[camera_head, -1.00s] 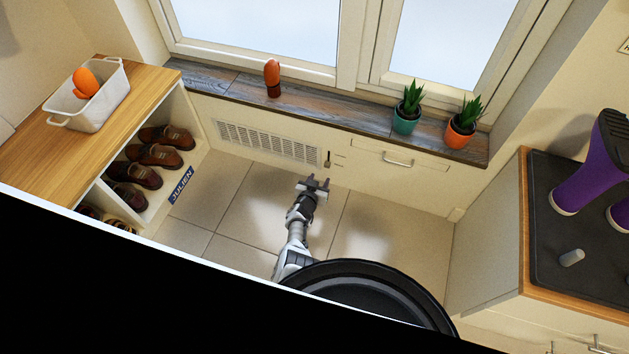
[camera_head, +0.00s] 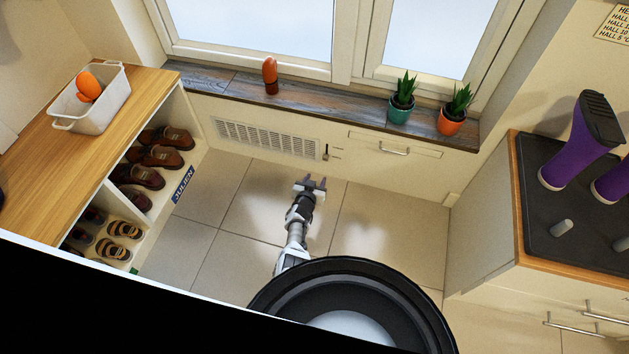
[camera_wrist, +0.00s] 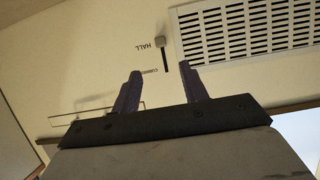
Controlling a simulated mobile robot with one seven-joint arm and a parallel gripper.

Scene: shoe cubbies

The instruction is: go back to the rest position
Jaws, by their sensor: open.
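My gripper (camera_head: 316,182) is out in front of my body, above the tiled floor and before the panel under the window sill. Its two fingers stand apart with nothing between them. In the wrist view my gripper (camera_wrist: 160,88) also shows open and empty. Beyond the fingers are the cream panel, a small slider lever (camera_wrist: 163,50) with the word HALL beside it, and a vent grille (camera_wrist: 250,28). The gripper appears clear of all of these.
The shoe cubby (camera_head: 110,185) with several shoes stands at the left, a white basket (camera_head: 95,110) on top. Two potted plants and a brown-orange object (camera_head: 270,75) stand on the sill (camera_head: 330,100). A counter with purple boots (camera_head: 580,140) is at the right. Floor between is clear.

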